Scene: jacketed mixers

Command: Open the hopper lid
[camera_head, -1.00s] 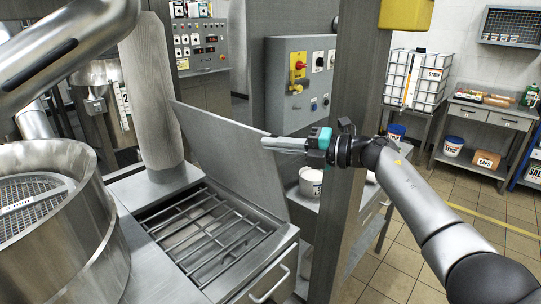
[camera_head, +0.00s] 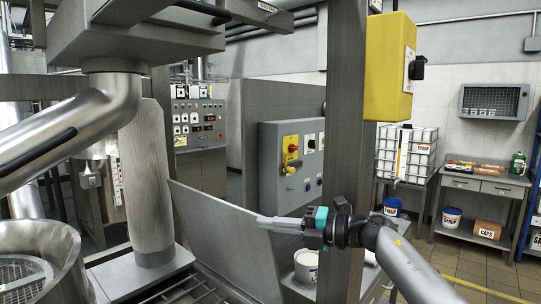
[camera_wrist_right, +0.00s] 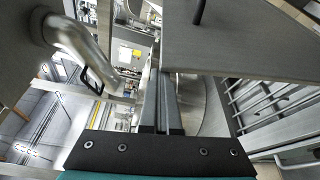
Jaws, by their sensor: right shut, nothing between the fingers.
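The hopper lid (camera_head: 215,232) is a flat grey metal plate, raised and tilted up from the hopper (camera_head: 140,272). The hopper's bar grid (camera_head: 192,293) shows in part at the bottom edge of the head view and at the right of the wrist view (camera_wrist_right: 265,105). My right gripper (camera_head: 264,221) is shut and empty, its fingers at the lid's upper right corner. Whether they touch the lid I cannot tell. In the wrist view a grey plate (camera_wrist_right: 240,42), which looks like the lid, lies right of the shut fingers (camera_wrist_right: 163,85). My left gripper is not in view.
A grey post (camera_head: 345,130) with a yellow box (camera_head: 390,65) stands just behind my right gripper. A control cabinet (camera_head: 290,165) is behind the lid. A round steel vessel (camera_head: 45,245) is at left. A white bucket (camera_head: 306,265) sits right of the lid.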

